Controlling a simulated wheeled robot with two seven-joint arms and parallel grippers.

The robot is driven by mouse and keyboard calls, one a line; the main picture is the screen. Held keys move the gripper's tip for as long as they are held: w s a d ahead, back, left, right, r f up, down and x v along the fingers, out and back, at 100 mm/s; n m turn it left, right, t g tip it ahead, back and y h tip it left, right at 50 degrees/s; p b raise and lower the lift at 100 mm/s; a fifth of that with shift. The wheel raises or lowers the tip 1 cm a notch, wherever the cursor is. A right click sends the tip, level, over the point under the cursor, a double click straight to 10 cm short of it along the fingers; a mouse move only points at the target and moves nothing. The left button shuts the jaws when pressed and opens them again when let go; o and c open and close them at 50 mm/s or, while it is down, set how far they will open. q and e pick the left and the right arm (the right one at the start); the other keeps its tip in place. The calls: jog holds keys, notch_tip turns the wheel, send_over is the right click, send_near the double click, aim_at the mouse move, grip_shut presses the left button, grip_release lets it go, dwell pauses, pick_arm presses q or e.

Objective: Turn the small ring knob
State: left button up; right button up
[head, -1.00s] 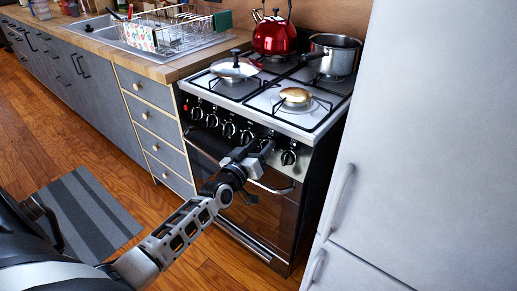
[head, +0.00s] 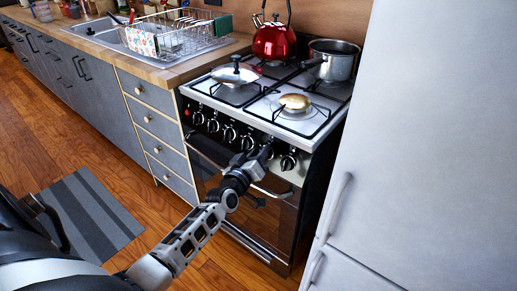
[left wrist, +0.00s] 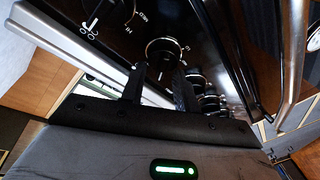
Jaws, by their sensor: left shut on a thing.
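The stove's front panel carries a row of round black-and-silver knobs. My left gripper (head: 264,155) is at the panel, toward the right end of the row, and covers part of it in the head view. In the left wrist view, one knob (left wrist: 163,48) sits between the two fingertips (left wrist: 160,78) of my left gripper, which is shut on it. Another knob (left wrist: 93,10) with white markings is at the upper left there, with more knobs beyond the right finger. The rightmost knob (head: 289,161) is free in the head view. My right gripper is not in view.
The oven door handle (head: 272,189) runs just below my left gripper. On the hob are a red kettle (head: 273,40), a steel pot (head: 336,60), a lid (head: 236,74) and a brass burner cap (head: 295,102). A fridge (head: 430,150) stands close on the right.

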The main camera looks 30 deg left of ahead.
pick_arm(q)
jog(key=n+g+p, duration=0.1)
jog(key=n+p, duration=0.1)
jog(key=n, duration=0.1)
jog(key=n+y+p, duration=0.1)
jog(key=n+p, duration=0.2)
jog(key=n, duration=0.1)
jog(key=shift+f+g, duration=0.1)
jog(key=shift+g, duration=0.3)
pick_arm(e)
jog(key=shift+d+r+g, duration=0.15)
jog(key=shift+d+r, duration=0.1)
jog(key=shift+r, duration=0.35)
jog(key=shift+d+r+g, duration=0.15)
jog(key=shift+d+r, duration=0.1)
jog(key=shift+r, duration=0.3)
pick_arm(q)
jog(key=shift+a+y, duration=0.1)
jog(key=shift+y, duration=0.2)
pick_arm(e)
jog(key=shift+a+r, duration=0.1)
pick_arm(q)
jog(key=o, duration=1)
jog(key=shift+c, duration=0.2)
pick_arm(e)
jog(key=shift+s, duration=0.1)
pick_arm(q)
jog(key=shift+s, duration=0.1)
